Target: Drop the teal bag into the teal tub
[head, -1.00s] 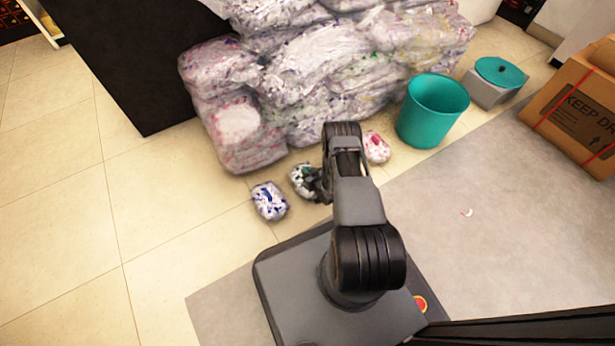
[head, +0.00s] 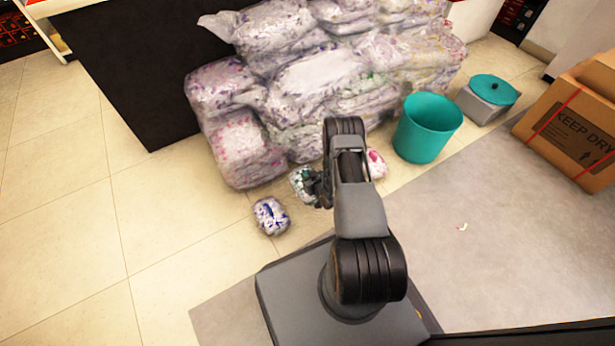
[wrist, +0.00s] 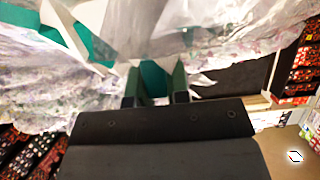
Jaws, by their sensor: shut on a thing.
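The teal bag (head: 302,184), a clear plastic bag with teal and dark bits, is at my gripper (head: 318,190) in the head view, left of my arm. In the wrist view, my gripper (wrist: 157,84) is shut on the bag (wrist: 90,45), whose crumpled clear film and teal pieces fill the top of the picture. My arm hides part of the bag in the head view. The teal tub (head: 426,130) stands upright and open on the floor to the right of my arm, apart from the bag.
A blue-flecked bag (head: 270,216) lies left on the tiles. A pink-flecked bag (head: 376,164) lies partly behind my arm. A large pile of bales (head: 310,85) stands behind. A teal-lidded grey bin (head: 488,100) and cardboard box (head: 570,130) stand right.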

